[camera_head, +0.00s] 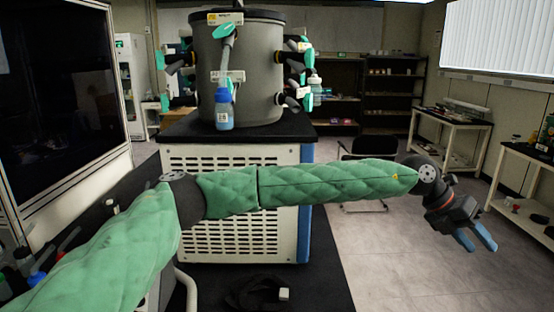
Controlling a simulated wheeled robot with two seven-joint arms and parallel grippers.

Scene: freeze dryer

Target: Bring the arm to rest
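My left arm, in a green padded sleeve, comes in from the lower left and stretches across the view to the right, in front of the freeze dryer. My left gripper (476,240) is at the right, pointing down and right over the floor. Its two blue fingers are apart with nothing between them. The freeze dryer (240,75) has a grey drum on a white vented base. A bottle with a blue cap and blue contents (223,110) hangs at the drum's front. My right gripper does not show.
A black bench top (320,285) lies below the arm, with a dark coiled item (258,292) on it. A dark-fronted cabinet (60,90) stands at the left. A chair (362,150), a side table (450,128) and a cluttered bench (525,155) stand right. Floor is clear beneath the gripper.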

